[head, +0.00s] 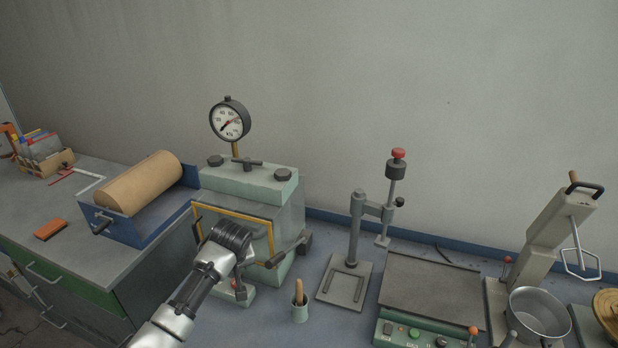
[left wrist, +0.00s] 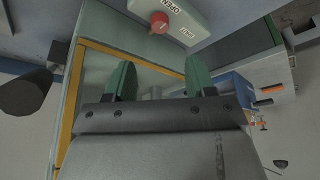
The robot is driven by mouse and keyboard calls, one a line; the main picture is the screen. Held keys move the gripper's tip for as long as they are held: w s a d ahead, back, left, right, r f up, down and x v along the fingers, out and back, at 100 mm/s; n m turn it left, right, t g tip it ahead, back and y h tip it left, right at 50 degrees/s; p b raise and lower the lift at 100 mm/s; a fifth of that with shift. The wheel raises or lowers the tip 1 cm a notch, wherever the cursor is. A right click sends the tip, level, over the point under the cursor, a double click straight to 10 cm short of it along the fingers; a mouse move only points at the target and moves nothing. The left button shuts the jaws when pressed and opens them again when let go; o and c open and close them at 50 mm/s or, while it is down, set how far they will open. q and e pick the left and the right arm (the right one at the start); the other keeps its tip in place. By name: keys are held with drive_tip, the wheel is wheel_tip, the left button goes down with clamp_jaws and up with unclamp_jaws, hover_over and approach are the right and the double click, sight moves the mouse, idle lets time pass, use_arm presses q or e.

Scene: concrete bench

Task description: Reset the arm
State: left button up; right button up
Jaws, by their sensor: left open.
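My left arm reaches in from the lower left of the head view. Its dark gripper (head: 233,238) is in front of the yellow-framed opening (head: 262,217) of a pale green press with a dial gauge (head: 230,119). In the left wrist view the two green fingers of the gripper (left wrist: 160,74) stand apart with nothing between them. The yellow frame (left wrist: 130,53) shows just beyond them. A red knob (left wrist: 159,22) on a pale box labelled OPEN and SHUT is near the fingers. My right gripper is not in view.
Left of the press, a brown roll (head: 152,183) lies in a blue tray (head: 148,232). A cup with a wooden handle (head: 300,312) stands right of the arm. Further right are a stand (head: 355,245), a flat plate unit (head: 432,290) and a metal pot (head: 538,318).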

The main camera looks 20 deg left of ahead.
use_arm(q)
drive_tip(key=s+d+f+m+h, duration=0.1)
drive_tip(key=s+d+f+m, duration=0.25)
drive_tip(key=s, duration=0.35)
drive_tip(key=s+d+f+m+h, duration=0.1)
drive_tip(key=s+d+f+m, duration=0.1)
drive_tip(key=s+d, duration=0.4)
drive_tip(key=s+d+r+m+h, duration=0.1)
drive_tip(key=s+d+r+m, duration=0.15)
drive_tip(key=s, duration=0.75)
drive_tip(key=s+d+r+m, duration=0.2)
drive_tip(key=s+r, duration=0.1)
drive_tip(key=s, duration=0.7)
wheel_tip(320, 180, down, 27)
drive_tip(key=g+b, duration=0.1)
drive_tip(key=b, duration=0.1)
drive_tip(key=s+a+f+g+b, duration=0.1)
drive_tip(key=s+a+f, duration=0.2)
drive_tip(key=s+f, duration=1.4)
drive_tip(key=shift+f+m+b, duration=0.3)
drive_tip(key=shift+f, duration=0.45)
